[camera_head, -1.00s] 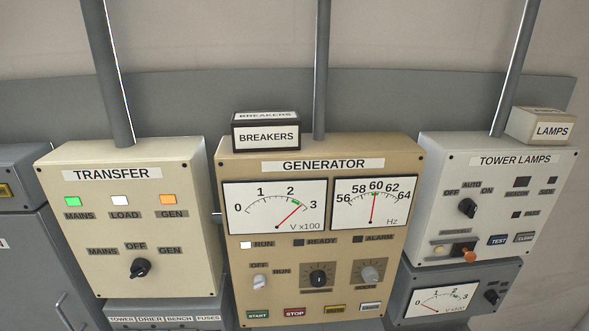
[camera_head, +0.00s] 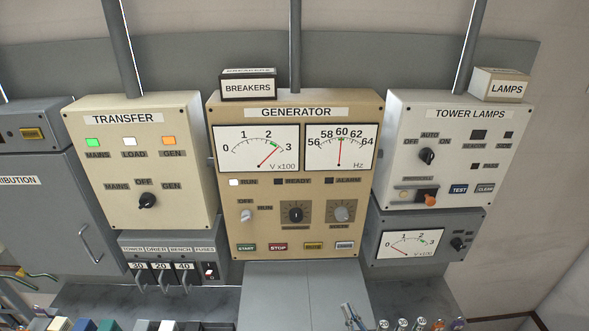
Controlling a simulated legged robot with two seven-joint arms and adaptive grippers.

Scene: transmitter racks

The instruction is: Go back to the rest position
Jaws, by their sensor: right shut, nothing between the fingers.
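Neither of my grippers can be made out in the head view. The rest position itself is not marked by anything here. In front of me hang the cream TRANSFER panel (camera_head: 175,185), the tan GENERATOR panel (camera_head: 222,200) and the pale TOWER LAMPS panel (camera_head: 400,185). The MAINS lamp is green and the GEN lamp orange. The generator's volt meter (camera_head: 256,148) reads near 3, and its Hz meter (camera_head: 340,147) near 60.
A dark counter (camera_head: 90,302) runs below the panels, with a grey box (camera_head: 290,290) at its middle. Thin tools (camera_head: 350,316) and several round-topped items (camera_head: 403,324) stand at the bottom edge. A grey cabinet (camera_head: 60,220) with a handle stands left; loose wires (camera_head: 22,273) lie before it.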

